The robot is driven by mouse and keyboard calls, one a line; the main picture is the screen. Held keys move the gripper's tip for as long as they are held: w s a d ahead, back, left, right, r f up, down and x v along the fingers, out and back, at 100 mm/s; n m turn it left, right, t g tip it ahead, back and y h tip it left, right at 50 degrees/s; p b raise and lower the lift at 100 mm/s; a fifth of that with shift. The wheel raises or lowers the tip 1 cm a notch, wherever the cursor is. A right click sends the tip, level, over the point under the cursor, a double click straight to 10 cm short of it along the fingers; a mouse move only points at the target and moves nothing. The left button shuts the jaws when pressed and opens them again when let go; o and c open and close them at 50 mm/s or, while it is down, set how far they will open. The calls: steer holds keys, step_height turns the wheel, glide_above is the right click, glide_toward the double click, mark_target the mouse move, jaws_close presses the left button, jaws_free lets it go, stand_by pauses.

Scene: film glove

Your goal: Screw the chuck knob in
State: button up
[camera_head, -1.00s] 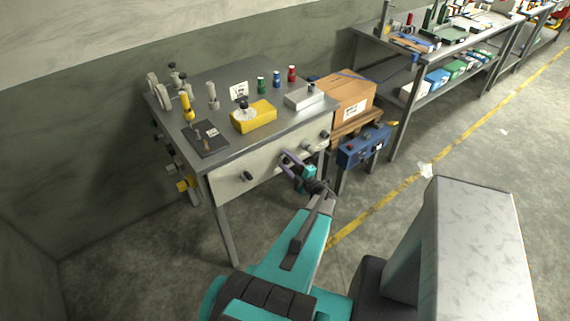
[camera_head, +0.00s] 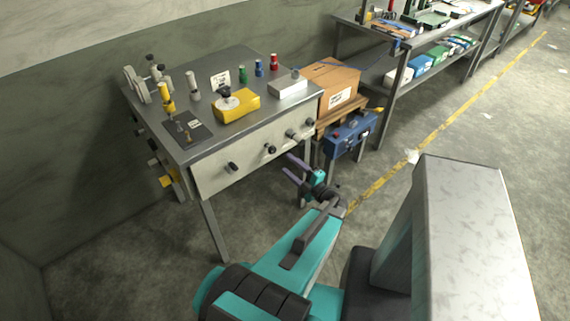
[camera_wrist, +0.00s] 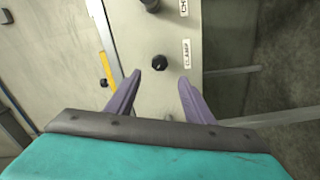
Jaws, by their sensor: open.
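In the wrist view a black round knob (camera_wrist: 159,62) sits on the pale panel (camera_wrist: 168,100) beside a label that appears to read CLAMP. A second dark knob (camera_wrist: 150,5) is at the top edge, beside a cut-off label starting "CH", perhaps chuck. My gripper (camera_wrist: 159,77) is open and empty, its two purple fingers either side of the CLAMP knob in the picture, apart from it. In the head view my gripper (camera_head: 292,168) is below and right of the bench's front panel (camera_head: 210,182), which carries several dark knobs, one of them (camera_head: 270,149) nearest the fingers. I cannot tell which is the chuck knob there.
The bench top (camera_head: 235,72) holds a yellow block (camera_head: 240,106), a black plate (camera_head: 195,133), a grey box (camera_head: 287,86) and small coloured bottles. A blue box (camera_head: 347,136) and cardboard box (camera_head: 330,80) stand to the right. The floor at right is mostly clear.

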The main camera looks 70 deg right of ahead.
steer(key=shift+v, duration=1)
